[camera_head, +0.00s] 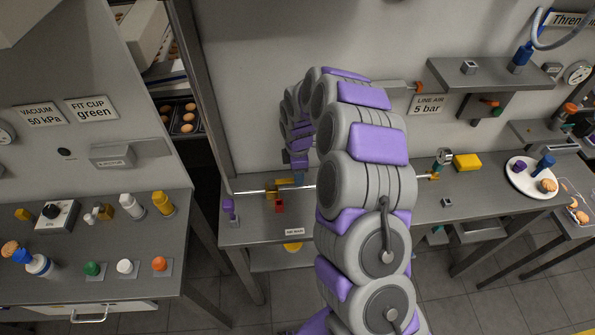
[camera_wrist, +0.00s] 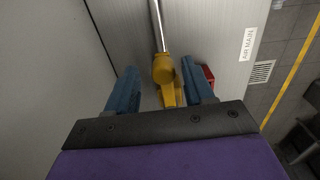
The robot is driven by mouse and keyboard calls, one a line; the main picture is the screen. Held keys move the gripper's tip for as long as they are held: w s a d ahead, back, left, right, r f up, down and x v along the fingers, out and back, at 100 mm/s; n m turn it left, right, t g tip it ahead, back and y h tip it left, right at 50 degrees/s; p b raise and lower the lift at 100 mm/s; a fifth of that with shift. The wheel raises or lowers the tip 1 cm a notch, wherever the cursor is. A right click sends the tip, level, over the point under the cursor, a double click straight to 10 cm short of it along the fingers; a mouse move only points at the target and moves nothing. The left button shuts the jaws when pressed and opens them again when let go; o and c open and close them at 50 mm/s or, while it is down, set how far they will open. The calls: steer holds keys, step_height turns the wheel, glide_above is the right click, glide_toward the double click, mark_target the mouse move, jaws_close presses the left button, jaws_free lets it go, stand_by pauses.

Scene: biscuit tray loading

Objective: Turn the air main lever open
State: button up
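The air main valve is yellow and sits on a thin metal pipe along the back bench; part of it shows in the head view (camera_head: 284,183). In the wrist view its yellow lever (camera_wrist: 167,90) points from the pipe toward my gripper. My gripper (camera_wrist: 162,82) is open, with one blue finger on each side of the lever. The right finger is very close to the lever; I cannot tell whether they touch. A wider gap shows on the left. The lever's near end is hidden behind the gripper's dark plate. In the head view my arm hides part of the pipe.
An "AIR MAIN" label (camera_wrist: 247,45) is on the bench surface. A red block (camera_wrist: 209,74) lies just beyond the right finger. A purple piece (camera_head: 229,208) stands at the bench's left end. A yellow block (camera_head: 467,162) and a white plate (camera_head: 518,184) are farther right.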

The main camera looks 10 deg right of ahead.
step_height(320, 180, up, 17)
steer(key=shift+r, duration=0.15)
stand_by(0.6)
stand_by(0.4)
steer(key=s+d+r+m+b, duration=0.2)
steer(key=s+m+b, duration=0.5)
steer(key=s, duration=1.3)
steer(key=s+d+f+m+g+b, duration=0.1)
steer(key=s+f+m, duration=0.2)
steer(key=s, duration=0.7)
steer(key=s+d+f+m+b, duration=0.2)
steer(key=s+f+m, duration=0.1)
steer(key=s+m, duration=0.4)
steer(key=s, duration=0.3)
steer(key=shift+s+f+m+g, duration=0.4)
